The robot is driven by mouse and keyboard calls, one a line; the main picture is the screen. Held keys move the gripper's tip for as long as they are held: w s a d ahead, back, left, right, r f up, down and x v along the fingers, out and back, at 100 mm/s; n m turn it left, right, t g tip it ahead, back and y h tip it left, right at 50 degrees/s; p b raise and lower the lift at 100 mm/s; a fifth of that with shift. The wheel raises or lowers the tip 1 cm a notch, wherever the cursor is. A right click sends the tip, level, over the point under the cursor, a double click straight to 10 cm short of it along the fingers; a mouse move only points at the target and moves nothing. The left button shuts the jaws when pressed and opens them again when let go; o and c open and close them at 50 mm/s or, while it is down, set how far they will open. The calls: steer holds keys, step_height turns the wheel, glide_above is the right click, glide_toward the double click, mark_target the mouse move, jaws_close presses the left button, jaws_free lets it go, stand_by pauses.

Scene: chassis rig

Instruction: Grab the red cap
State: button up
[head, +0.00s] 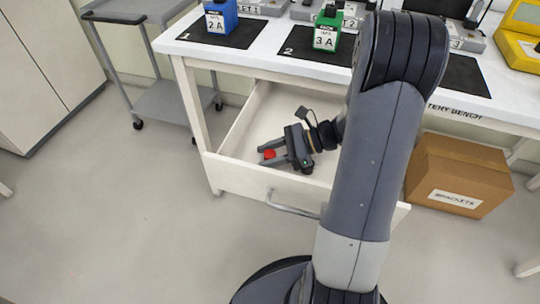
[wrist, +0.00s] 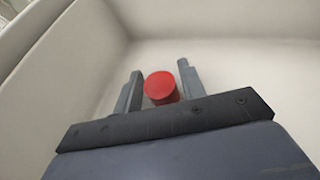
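The red cap (wrist: 161,87) is a small round cylinder between my gripper's two fingers in the wrist view. In the head view the red cap (head: 269,154) shows as a small red spot between the fingertips, inside the open white drawer (head: 236,172). My gripper (head: 262,156) reaches down into the drawer with its fingers spread around the cap. How high the fingers are above the drawer floor is hard to tell.
The drawer hangs open below the white bench (head: 270,62). On the bench stand a blue pack (head: 221,16), a green pack (head: 327,30) and a yellow case (head: 520,36). A cardboard box (head: 460,172) sits under the bench, and a grey cart (head: 165,100) stands left.

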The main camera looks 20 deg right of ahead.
steer(key=c, duration=0.7)
